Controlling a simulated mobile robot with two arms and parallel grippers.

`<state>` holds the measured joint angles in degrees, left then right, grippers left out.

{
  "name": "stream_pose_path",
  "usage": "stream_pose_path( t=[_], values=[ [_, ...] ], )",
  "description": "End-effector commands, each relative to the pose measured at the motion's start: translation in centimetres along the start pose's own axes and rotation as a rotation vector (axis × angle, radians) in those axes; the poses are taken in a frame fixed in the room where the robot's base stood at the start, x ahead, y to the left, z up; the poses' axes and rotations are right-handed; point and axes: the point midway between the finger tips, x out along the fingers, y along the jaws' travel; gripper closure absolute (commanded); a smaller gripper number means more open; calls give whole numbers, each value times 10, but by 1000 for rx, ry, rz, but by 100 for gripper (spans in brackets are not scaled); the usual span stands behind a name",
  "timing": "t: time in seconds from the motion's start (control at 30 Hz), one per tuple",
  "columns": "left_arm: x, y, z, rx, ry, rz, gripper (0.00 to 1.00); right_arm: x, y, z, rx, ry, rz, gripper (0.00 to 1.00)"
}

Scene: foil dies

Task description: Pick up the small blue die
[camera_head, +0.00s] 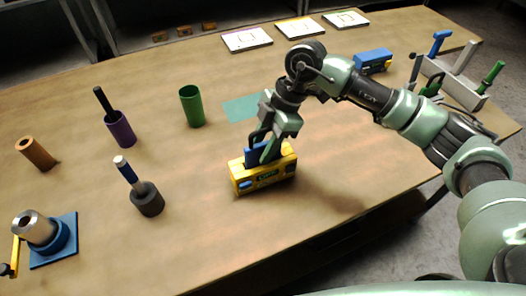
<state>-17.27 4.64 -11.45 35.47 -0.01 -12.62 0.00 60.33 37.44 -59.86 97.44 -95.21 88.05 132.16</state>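My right gripper (262,149) points down over a yellow block (283,171) with blue patches near the middle of the table. A dark blue piece (251,158), likely the small blue die, stands up from the top of this block between or beside the fingers. The fingers partly hide it, and I cannot tell whether they are closed on it. A larger blue die-like block (373,56) with a yellow lower part lies at the back right, clear of the gripper. My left gripper is not in view.
A green cup (191,106), a purple cup (121,130) with a black rod, a dark cylinder (148,200) with a blue-handled tool and a brown cylinder (37,154) stand left. A blue-based metal fixture (66,243) is front left. A grey tool rack (460,80) is right; several cards lie behind.

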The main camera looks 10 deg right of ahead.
Motion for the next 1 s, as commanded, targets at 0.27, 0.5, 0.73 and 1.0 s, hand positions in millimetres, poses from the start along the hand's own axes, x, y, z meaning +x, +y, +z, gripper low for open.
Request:
stream_pose_path(
  t=[0.27,0.5,0.73,1.0],
  values=[
    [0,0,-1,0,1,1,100,0,0,0,0,0,0,100],
    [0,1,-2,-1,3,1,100,-1,0,0,-1,0,0,100],
    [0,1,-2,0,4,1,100,-1,0,0,-1,1,1,100],
    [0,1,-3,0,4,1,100,-1,0,0,-1,1,1,100]
  ],
)
